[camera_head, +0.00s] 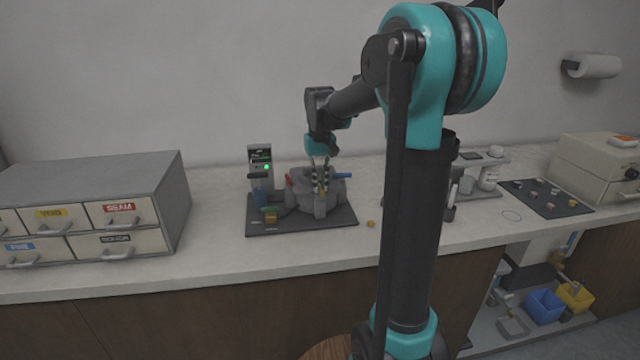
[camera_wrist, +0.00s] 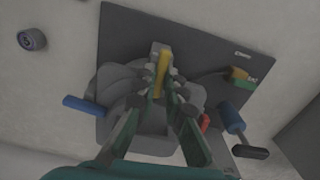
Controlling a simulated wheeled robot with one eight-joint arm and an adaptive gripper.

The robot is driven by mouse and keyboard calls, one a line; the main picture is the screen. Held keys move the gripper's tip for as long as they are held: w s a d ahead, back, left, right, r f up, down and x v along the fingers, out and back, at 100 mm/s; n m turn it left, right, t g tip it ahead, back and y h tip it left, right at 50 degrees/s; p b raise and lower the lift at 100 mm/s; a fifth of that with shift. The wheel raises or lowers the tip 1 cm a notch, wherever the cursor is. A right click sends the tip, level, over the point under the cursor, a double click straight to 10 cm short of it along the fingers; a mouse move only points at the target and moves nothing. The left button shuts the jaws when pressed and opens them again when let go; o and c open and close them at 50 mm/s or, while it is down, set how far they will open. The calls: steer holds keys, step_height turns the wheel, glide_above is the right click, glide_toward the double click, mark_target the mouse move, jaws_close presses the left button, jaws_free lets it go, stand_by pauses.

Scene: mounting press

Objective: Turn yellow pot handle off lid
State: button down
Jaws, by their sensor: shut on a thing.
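In the wrist view, a yellow handle (camera_wrist: 162,72) stands between the fingertips of my gripper (camera_wrist: 160,90). The fingers are shut on it. The handle lies over the grey round body of the press (camera_wrist: 120,82), which sits on a dark base plate (camera_wrist: 205,50). In the head view, my gripper (camera_head: 320,185) points down at the press (camera_head: 302,200) from above. Only a small bit of yellow shows there between the fingers. The lid under the handle is mostly hidden by my fingers and cannot be told clearly from the body.
A blue lever (camera_wrist: 84,105) and a red part (camera_wrist: 204,121) flank the press. A control box with a green light (camera_head: 260,172) stands behind left. Drawers (camera_head: 95,205) stand at the left.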

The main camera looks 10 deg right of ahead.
steer(key=n, duration=0.3)
steer(key=shift+n, duration=0.4)
steer(key=n, duration=0.4)
steer(key=shift+n, duration=0.3)
steer(key=n, duration=0.4)
steer(key=shift+n, duration=2.3)
steer(key=c, duration=1.6)
jaws_free()
steer(key=shift+r, duration=0.1)
